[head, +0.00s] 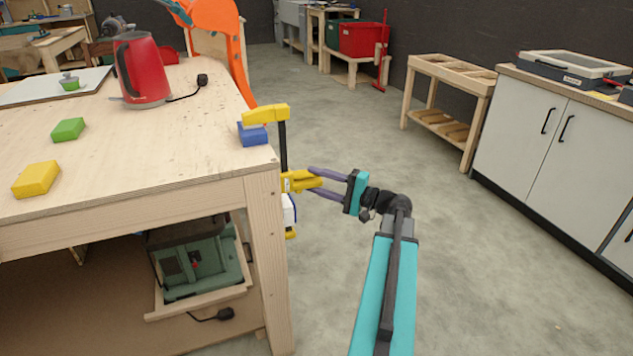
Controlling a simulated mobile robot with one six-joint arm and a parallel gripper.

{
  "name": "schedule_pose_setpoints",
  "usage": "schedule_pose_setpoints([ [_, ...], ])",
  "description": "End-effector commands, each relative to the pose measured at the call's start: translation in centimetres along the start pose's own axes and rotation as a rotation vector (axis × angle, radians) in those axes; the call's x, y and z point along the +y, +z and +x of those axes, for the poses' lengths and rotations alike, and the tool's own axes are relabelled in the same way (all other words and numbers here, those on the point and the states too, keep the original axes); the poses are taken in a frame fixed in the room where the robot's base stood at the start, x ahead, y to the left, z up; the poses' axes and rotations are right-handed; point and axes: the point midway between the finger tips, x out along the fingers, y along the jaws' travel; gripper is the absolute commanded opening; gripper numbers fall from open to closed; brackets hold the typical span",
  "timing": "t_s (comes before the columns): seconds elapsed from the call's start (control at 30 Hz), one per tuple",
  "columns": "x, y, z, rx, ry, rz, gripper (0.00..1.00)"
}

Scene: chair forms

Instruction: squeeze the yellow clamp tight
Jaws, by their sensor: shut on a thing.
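The yellow clamp (266,114) is at the right front corner of the wooden workbench (175,165). Its yellow upper jaw reaches over a blue block (252,136) on the bench top. Its black bar runs down just past the bench edge to a yellow lower part beside the bench leg, with white and blue parts below. My gripper (308,181) comes from the right, with its two purple fingers shut on the yellow lower part of the clamp. The fingers partly hide that part. Whether the lower jaw touches the underside of the bench cannot be told.
A yellow block (36,179), a green block (68,129) and a red kettle (141,70) stand on the bench. A green machine (203,265) sits on the shelf below. An orange chair form (222,40) stands behind. The floor to the right is clear, up to white cabinets (545,140).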

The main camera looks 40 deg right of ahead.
Motion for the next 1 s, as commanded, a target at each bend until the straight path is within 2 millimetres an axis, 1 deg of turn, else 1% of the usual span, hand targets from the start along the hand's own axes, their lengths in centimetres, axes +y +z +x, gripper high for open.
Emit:
schedule_pose_setpoints([
  [0.03, -0.1, 0.0, 0.0, 0.001, -0.002, 0.001, 0.00],
  [0.07, -0.1, 0.0, 0.0, 0.001, -0.002, 0.001, 0.45],
  [0.13, -0.1, 0.0, 0.0, 0.001, -0.002, 0.001, 0.56],
  [0.7, -1.1, 0.1, 0.1, 0.001, -0.002, 0.000, 0.57],
  [1.0, -1.1, 0.1, 0.1, 0.000, -0.002, 0.001, 0.57],
])
